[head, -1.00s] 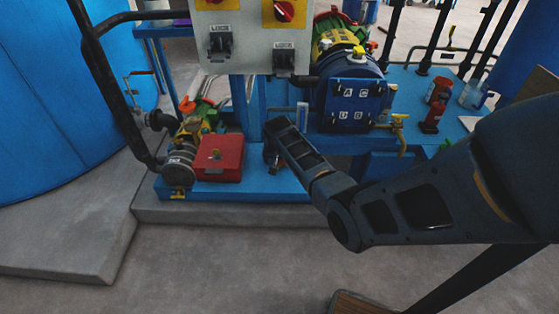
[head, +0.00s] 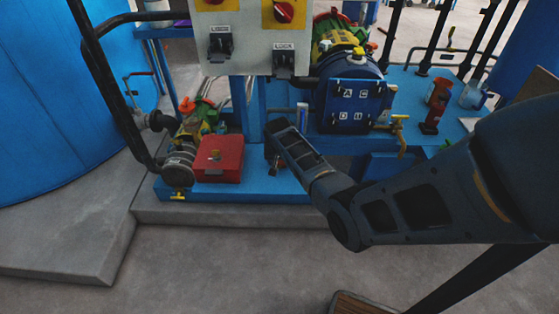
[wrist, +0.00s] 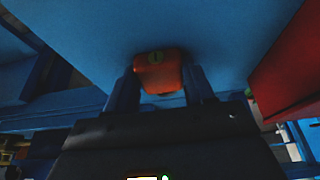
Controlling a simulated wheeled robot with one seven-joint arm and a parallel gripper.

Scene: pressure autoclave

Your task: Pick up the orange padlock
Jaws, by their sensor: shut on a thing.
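The orange padlock (wrist: 158,76) shows in the wrist view, with a greenish round mark on its face. My gripper (wrist: 160,92) is shut on it, one finger on each side. The padlock is in front of a blue surface, and I cannot tell whether it touches that surface. In the head view my gripper (head: 274,160) is mostly hidden behind my forearm, beside the red box, and the padlock cannot be made out there.
A red box (head: 219,158) stands on the blue base (head: 255,187) just left of my gripper. A grey control panel (head: 246,40) with lockout switches hangs above. A blue motor (head: 350,95) is to the right.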

